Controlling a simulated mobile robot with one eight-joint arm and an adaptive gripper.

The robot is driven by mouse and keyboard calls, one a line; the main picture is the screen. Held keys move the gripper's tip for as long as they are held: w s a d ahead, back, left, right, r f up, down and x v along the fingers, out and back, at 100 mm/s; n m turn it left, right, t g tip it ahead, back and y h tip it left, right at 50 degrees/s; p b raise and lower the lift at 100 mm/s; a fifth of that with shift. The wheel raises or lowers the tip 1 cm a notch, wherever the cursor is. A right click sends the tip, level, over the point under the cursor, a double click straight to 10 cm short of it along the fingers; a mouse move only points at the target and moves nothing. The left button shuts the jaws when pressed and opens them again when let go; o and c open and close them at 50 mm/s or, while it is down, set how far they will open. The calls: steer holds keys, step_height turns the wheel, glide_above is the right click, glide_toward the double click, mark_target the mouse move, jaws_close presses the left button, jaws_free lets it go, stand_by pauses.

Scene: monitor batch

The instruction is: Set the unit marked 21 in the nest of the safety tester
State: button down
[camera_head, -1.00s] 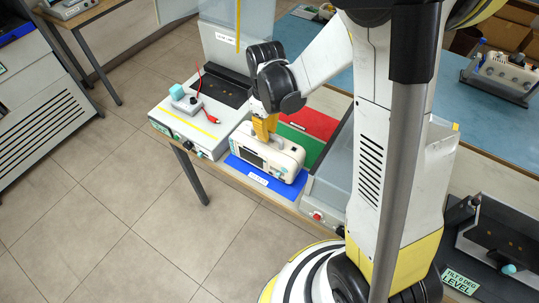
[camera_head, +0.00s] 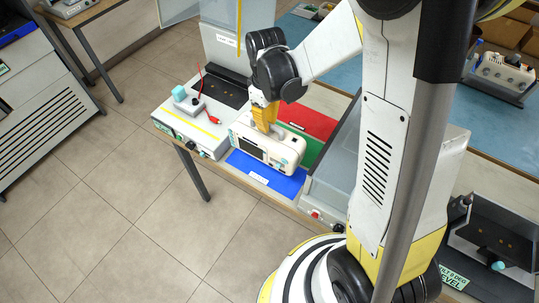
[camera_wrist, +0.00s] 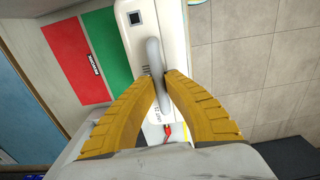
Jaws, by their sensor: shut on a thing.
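A cream unit (camera_head: 285,148) with a dark screen is at the blue mat (camera_head: 285,184), and its top also shows in the wrist view (camera_wrist: 137,45). My gripper (camera_head: 265,128) is shut on its grey carry handle (camera_wrist: 154,55), with yellow fingers either side in the wrist view. Lettering on the unit is too small to read surely, so I cannot confirm 21. To its left stands the white tester (camera_head: 208,140), with a black nest (camera_head: 228,92), a red lead and a raised clear lid. The nest looks empty. Whether the unit is clear of the mat is hard to tell.
Green (camera_wrist: 106,42) and red (camera_wrist: 75,65) mats lie behind the blue one. A grey box with a clear cover (camera_head: 325,185) stands close right. Another device with a LEVEL label (camera_head: 490,245) is at lower right. Open floor lies in front.

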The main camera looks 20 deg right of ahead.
steer(key=shift+r+p, duration=0.95)
steer(key=shift+r, duration=0.65)
